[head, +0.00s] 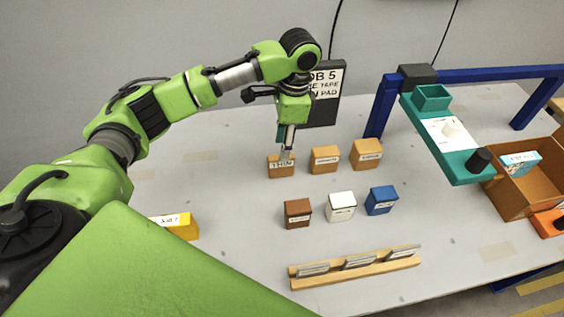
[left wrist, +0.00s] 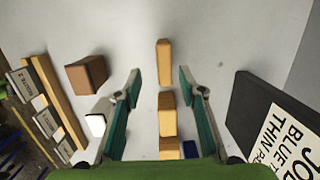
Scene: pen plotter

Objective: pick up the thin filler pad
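The thin filler pad (head: 281,170) is a tan block with a label reading "THIN", leftmost in a row of tan blocks on the grey table. It stands upright. It also shows in the left wrist view (left wrist: 164,62), ahead of the fingers and in line with the gap between them. My left gripper (head: 286,151) points down just above or behind the pad in the head view and partly overlaps it. In the left wrist view its two fingers (left wrist: 160,105) are wide apart, with nothing gripped. My right gripper is not in view.
Two more tan blocks (head: 325,158) (head: 367,153) stand to the right. Brown (head: 297,213), white (head: 341,206) and blue (head: 381,200) blocks stand in front. A dark job sign (head: 325,95) stands behind. The blue-framed plotter (head: 460,75) and a cardboard box (head: 515,195) are at right.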

